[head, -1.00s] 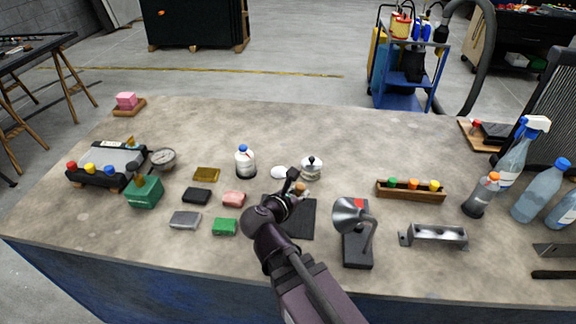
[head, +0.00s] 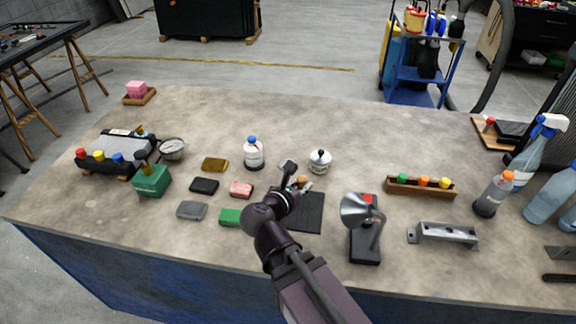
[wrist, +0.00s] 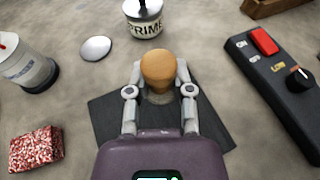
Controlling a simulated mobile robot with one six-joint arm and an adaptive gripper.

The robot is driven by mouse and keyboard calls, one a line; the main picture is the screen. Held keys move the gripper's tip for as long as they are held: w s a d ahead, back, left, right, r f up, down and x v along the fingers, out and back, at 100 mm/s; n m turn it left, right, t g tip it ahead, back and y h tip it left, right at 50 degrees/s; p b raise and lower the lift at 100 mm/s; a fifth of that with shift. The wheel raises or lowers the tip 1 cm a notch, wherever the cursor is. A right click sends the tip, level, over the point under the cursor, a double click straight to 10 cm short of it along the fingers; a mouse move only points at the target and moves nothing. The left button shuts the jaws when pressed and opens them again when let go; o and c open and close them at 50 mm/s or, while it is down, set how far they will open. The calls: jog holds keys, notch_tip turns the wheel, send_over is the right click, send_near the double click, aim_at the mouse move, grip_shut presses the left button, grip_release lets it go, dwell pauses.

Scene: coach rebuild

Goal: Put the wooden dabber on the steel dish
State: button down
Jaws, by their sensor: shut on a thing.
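The wooden dabber (wrist: 158,68) has a rounded tan top and stands upright between my fingers in the wrist view. My gripper (wrist: 158,88) is shut on it, at the back edge of a dark mat (wrist: 108,120). The dabber also shows small in the head view (head: 302,181), partly hidden by my gripper (head: 299,186). I cannot tell whether its base touches the mat. The steel dish (wrist: 96,48) is a small, round, shiny disc, apart from the dabber, to its left and farther back. In the head view the dish (head: 287,164) lies just behind my wrist and looks empty.
A lidded pot marked PRIME (wrist: 143,22) stands behind the dabber. A white bottle (wrist: 27,65) stands left of the dish. A red speckled block (wrist: 36,149) lies at front left. A black switch box (wrist: 276,85) is on the right. Bare bench surrounds the dish.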

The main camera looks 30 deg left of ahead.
jog(key=shift+a, duration=0.1)
jog(key=w+a, duration=0.3)
jog(key=w+a+f+b, duration=0.1)
jog(key=w+a, duration=0.2)
jog(key=w, duration=0.1)
jog(key=w+a, duration=0.3)
jog(key=w, duration=0.1)
jog(key=shift+a+f, duration=0.2)
jog(key=shift+w, duration=0.1)
jog(key=shift+w+a, duration=0.15)
jog(key=shift+a, duration=0.05)
jog(key=shift+w+a+f+b, duration=0.3)
jog(key=shift+f+b, duration=0.25)
jog(key=shift+b, duration=0.15)
jog(key=shift+f+b, duration=1.3)
jog(key=shift+f, duration=0.15)
jog(key=c, duration=0.5)
grip_release()
jog(key=shift+r, duration=0.2)
